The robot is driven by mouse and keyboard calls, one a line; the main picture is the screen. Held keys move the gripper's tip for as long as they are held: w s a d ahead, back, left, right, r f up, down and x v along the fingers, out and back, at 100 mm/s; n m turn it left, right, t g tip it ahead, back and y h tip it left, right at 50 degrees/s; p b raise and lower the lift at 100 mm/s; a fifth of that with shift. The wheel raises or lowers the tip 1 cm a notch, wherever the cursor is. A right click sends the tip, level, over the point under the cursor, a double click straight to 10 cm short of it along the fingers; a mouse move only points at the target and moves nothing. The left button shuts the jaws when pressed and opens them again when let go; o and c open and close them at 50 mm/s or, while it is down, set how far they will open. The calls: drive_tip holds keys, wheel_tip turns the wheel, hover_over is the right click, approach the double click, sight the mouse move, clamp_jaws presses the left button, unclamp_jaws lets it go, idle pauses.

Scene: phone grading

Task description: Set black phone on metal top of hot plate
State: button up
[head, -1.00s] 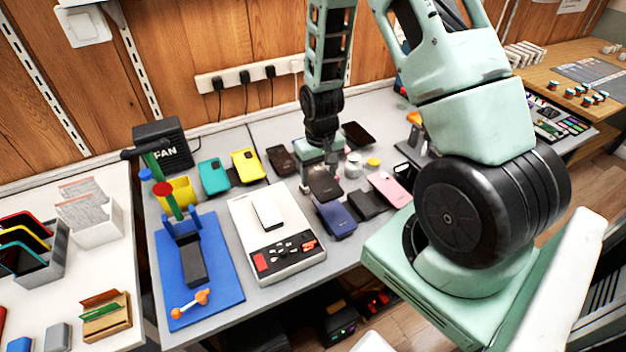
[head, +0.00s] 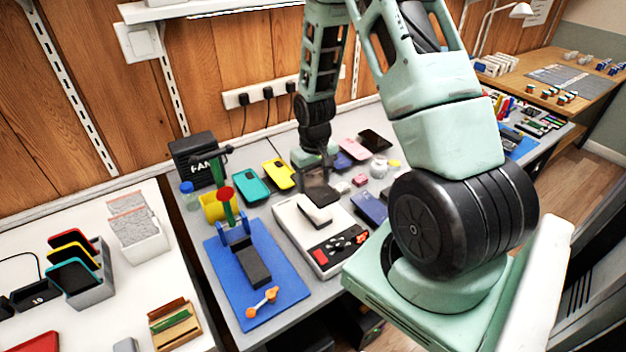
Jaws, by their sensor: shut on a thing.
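The hot plate (head: 298,240) is a white box on the grey bench in the head view, with a dark panel and red controls at its front. My gripper (head: 317,172) points down just behind the hot plate's back edge. The fingertips are partly hidden, and the phone's exact height is unclear.
Left of the hot plate lies a blue mat (head: 225,270) with a clamp stand (head: 234,228). Teal (head: 251,188) and yellow (head: 279,174) phones lie behind. A blue phone (head: 370,207) lies close on the right. My arm covers the bench's right part.

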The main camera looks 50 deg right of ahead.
drive_tip(key=b, duration=0.4)
hover_over(314, 209)
wheel_tip(314, 209, down, 6)
drive_tip(key=shift+r, duration=0.1)
drive_tip(key=shift+f+b, duration=0.6)
drive_tip(key=shift+f, duration=0.1)
drive_tip(key=shift+f, duration=0.4)
idle(1.6)
drive_tip(key=o, duration=1.4)
drive_tip(key=shift+r+p, duration=0.65)
drive_tip(key=shift+r, duration=0.05)
drive_tip(key=shift+r+p, duration=2.85)
drive_tip(key=shift+r, duration=0.6)
